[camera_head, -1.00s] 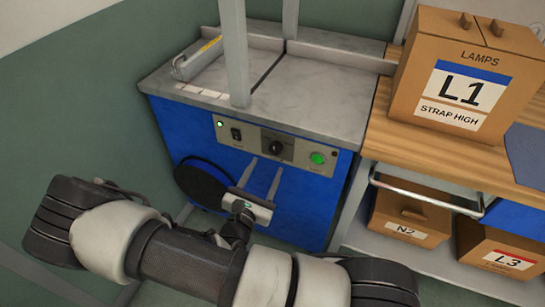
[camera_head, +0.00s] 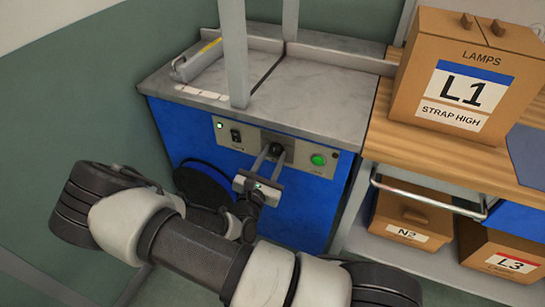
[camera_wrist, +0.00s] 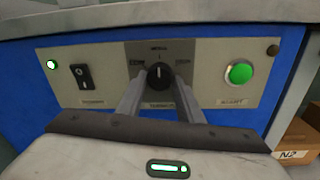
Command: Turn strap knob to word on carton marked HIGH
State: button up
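The black strap knob (camera_head: 277,149) sits in the middle of the control panel on the blue machine. In the wrist view the knob (camera_wrist: 159,76) has its pale pointer line upright, toward a word at the top; words to its left and right are partly covered by the fingers. My gripper (camera_head: 270,153) is at the panel, its two fingers apart, one on each side of the knob. In the wrist view my gripper (camera_wrist: 160,92) shows small gaps beside the knob; contact cannot be told. The carton (camera_head: 455,80) on the wooden bench reads LAMPS, L1, STRAP HIGH.
The panel also has a green button (camera_head: 318,160) to the right and a black switch (camera_head: 236,135) with a lit green lamp to the left. A metal post (camera_head: 235,55) rises from the machine top. Cartons N2 (camera_head: 408,215) and L3 (camera_head: 505,255) stand on the lower shelf.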

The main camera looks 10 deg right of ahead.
jog(key=shift+m, duration=0.3)
jog(key=shift+r+m+p, duration=0.1)
jog(key=shift+m+p, duration=0.55)
jog(key=shift+m, duration=0.15)
jog(key=m+p, duration=0.1)
jog(key=m, duration=0.2)
jog(key=shift+m, duration=0.3)
jog(key=m, duration=0.6)
jog(key=shift+w+a+h+p, duration=0.1)
jog(key=shift+a+h+p, duration=0.1)
jog(key=shift+h+p, duration=0.2)
jog(key=shift+m, duration=0.4)
jog(key=o, duration=1.1)
jog(key=shift+c, duration=0.2)
jog(key=p+v, duration=0.1)
jog(key=v, duration=1.6)
jog(key=shift+f, duration=0.3)
